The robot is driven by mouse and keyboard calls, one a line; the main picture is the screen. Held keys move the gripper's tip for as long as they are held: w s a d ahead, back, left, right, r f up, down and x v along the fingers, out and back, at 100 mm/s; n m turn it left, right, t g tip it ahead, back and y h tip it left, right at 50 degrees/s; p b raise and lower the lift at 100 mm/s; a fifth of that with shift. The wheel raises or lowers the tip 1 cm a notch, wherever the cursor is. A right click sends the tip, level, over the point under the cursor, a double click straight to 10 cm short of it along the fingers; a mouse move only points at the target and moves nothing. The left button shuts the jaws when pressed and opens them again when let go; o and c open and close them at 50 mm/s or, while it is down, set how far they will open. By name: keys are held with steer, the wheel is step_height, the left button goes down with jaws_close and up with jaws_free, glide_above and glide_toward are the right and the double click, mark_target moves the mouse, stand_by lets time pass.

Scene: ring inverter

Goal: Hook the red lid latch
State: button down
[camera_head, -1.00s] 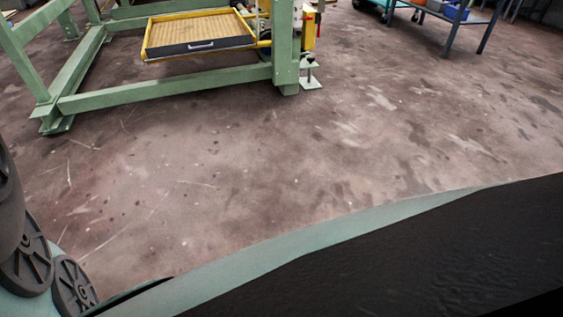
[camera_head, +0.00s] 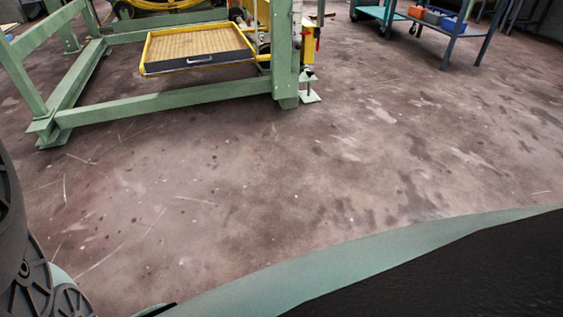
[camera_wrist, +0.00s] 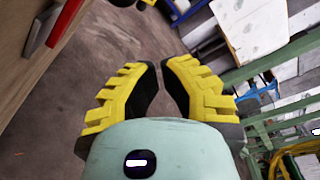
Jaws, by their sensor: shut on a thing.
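My gripper (camera_wrist: 162,66) shows in the wrist view as two yellow stepped fingers with black inner pads. Their tips are close together, over the brown floor; I cannot make out what is between them. A red strip beside a grey bar (camera_wrist: 63,22) lies on a tan panel at the upper left of the wrist view, apart from the fingers. I cannot tell whether it is the red lid latch. No latch can be clearly made out in the head view, and my gripper is not visible there.
In the head view a green frame (camera_head: 160,103) with a yellow-edged tray (camera_head: 195,66) stands at the upper left. A blue-grey cart (camera_head: 449,32) stands at the upper right. The stained floor between is clear. Pale panels (camera_wrist: 252,28) and green bars fill the wrist view's right.

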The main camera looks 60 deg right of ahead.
steer(key=v, duration=0.5)
steer(key=shift+s+d+f+p, duration=0.1)
steer(key=shift+s+p, duration=0.2)
steer(key=shift+p, duration=0.05)
steer(key=shift+w, duration=0.1)
